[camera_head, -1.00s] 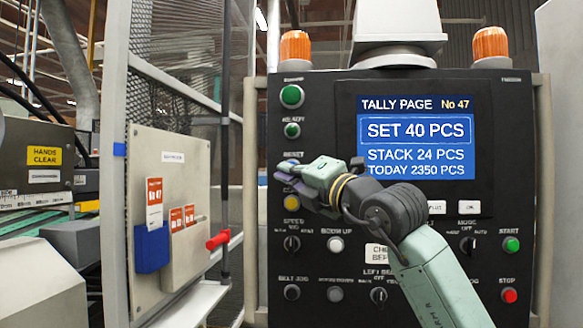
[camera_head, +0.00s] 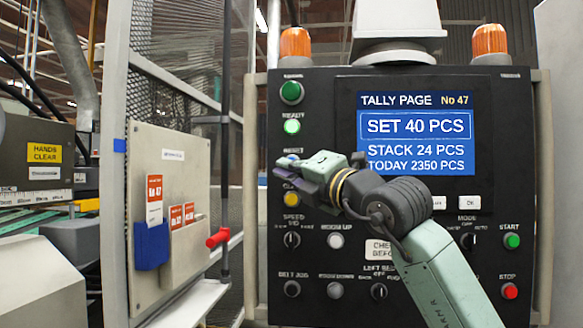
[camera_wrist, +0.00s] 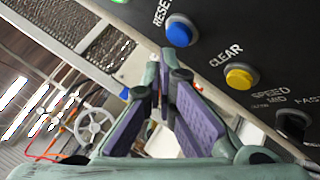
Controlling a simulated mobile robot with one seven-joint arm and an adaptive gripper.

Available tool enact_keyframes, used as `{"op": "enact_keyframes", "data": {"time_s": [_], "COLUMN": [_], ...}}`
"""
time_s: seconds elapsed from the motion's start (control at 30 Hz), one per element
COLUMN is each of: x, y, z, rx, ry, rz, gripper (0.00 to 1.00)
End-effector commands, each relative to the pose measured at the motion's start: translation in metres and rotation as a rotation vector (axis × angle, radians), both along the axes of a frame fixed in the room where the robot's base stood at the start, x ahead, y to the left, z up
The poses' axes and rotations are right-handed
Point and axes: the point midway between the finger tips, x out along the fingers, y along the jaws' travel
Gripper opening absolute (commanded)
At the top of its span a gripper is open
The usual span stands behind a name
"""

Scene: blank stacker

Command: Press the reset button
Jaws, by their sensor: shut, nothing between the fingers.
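The blue reset button (camera_wrist: 180,32) shows uncovered in the wrist view, beside the RESET lettering on the black panel. In the head view my gripper and the arm stand in front of the panel, and the button is mostly hidden behind the gripper (camera_head: 279,174). In the wrist view the purple-padded fingers of my gripper (camera_wrist: 167,62) come together at their tips, with nothing between them. The tips appear just below the blue button, with a gap in the picture. Above the button in the head view, the green READY lamp (camera_head: 292,127) is brightly lit.
A yellow CLEAR button (camera_wrist: 240,76) and a dark speed knob (camera_wrist: 292,124) sit close by on the panel. A screen (camera_head: 416,135) reads SET 40 PCS.

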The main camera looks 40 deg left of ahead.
Motion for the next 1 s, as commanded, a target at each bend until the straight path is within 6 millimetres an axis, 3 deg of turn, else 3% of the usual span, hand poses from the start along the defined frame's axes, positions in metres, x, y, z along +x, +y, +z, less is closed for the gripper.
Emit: {"op": "enact_keyframes", "data": {"time_s": [0.27,0.7,1.0], "x": [-0.002,-0.037,-0.043], "y": [-0.001,-0.023,-0.026], "z": [0.0,-0.002,0.001], "rx": [0.001,0.001,0.0], "ry": [-0.001,-0.003,0.0], "rz": [0.0,0.0,0.0], "gripper": [0.0,0.0,0.0]}}
